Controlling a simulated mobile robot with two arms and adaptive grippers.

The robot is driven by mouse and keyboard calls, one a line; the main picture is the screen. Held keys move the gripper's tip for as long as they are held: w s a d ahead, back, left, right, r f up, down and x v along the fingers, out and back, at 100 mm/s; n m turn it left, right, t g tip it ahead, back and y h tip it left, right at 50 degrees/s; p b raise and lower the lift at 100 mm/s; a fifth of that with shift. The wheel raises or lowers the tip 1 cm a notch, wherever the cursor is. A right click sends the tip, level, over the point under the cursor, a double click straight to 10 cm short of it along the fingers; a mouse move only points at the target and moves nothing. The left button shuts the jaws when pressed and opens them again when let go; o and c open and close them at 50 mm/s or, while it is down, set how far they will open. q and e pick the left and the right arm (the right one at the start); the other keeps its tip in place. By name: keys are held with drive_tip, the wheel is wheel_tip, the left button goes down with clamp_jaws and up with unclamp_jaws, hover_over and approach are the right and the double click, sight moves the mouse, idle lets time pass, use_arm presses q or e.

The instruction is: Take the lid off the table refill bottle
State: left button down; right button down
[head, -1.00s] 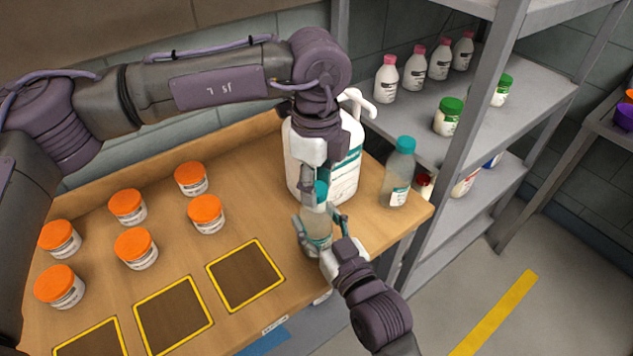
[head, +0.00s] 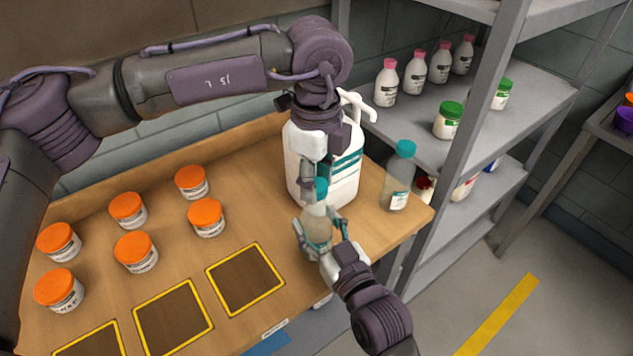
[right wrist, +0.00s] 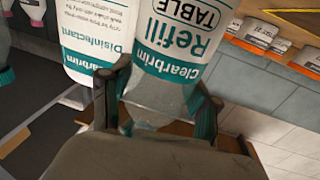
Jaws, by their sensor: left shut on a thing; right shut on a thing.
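The table refill bottle (head: 318,229) is translucent with a teal lid (head: 321,190), near the front right of the wooden table. In the right wrist view its label (right wrist: 185,45) reads "Clearbrim Refill TABLE". My right gripper (head: 320,238) is shut around the bottle's body from the front. My left gripper (head: 314,186) comes down from above, shut on the lid, and partly hides it. The lid is at the bottle's top; I cannot tell whether a gap separates them.
A large white Disinfectant jug (head: 346,178) stands close behind. A similar teal-capped bottle (head: 398,178) stands to the right near the table edge. Several orange-lidded jars (head: 127,210) and yellow-framed squares (head: 245,279) occupy the left. A metal shelf (head: 420,138) holds more bottles.

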use_arm(q)
drive_tip(key=shift+r, duration=0.2)
drive_tip(key=shift+r, duration=2.05)
use_arm(e)
drive_tip(key=shift+c, duration=1)
unclamp_jaws()
